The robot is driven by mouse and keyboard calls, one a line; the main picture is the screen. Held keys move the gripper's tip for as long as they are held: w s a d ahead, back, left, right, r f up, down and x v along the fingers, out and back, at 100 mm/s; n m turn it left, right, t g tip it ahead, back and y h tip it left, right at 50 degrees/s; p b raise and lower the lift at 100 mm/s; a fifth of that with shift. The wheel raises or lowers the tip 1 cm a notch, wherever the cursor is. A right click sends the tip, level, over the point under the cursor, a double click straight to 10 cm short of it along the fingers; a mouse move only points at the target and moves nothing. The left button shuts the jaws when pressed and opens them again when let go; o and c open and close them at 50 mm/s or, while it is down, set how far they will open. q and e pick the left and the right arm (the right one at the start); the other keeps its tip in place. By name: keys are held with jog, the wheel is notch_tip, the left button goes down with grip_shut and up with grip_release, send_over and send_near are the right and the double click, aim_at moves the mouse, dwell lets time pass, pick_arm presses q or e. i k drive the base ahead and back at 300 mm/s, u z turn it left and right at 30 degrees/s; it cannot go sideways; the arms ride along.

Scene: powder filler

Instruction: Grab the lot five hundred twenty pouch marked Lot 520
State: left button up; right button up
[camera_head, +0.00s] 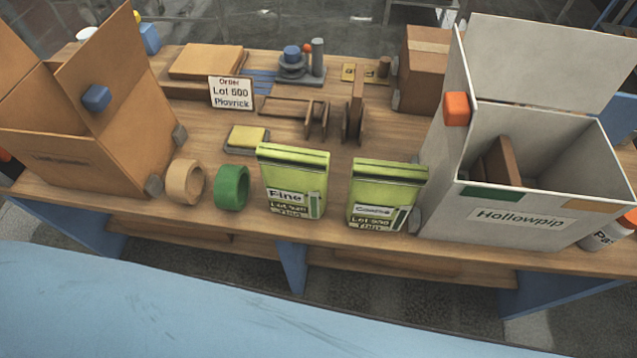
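Two green pouches stand upright side by side near the table's front edge. The left pouch (294,178) has a label reading "Fine"; its lot line is blurred and could be 420 or 520. The right pouch (387,194) has a smaller, hard-to-read word and a blurred lot line that seems to start with 5. I cannot tell for sure which one is marked Lot 520. An order card (232,93) behind them seems to read "Lot 500". Neither of my grippers shows in the head view.
An open brown carton (95,150) stands at left, a white "Hollowpip" box (450,205) at right, close to the right pouch. A yellow-topped block (247,138) lies behind. The table's front edge (330,244) is mostly clear.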

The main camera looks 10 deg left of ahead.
aim_at(296, 180)
jog(key=z, duration=2.8)
jog(key=k, duration=1.9)
jog(key=u, duration=2.15)
jog(key=i, duration=0.5)
jog(key=u, duration=0.05)
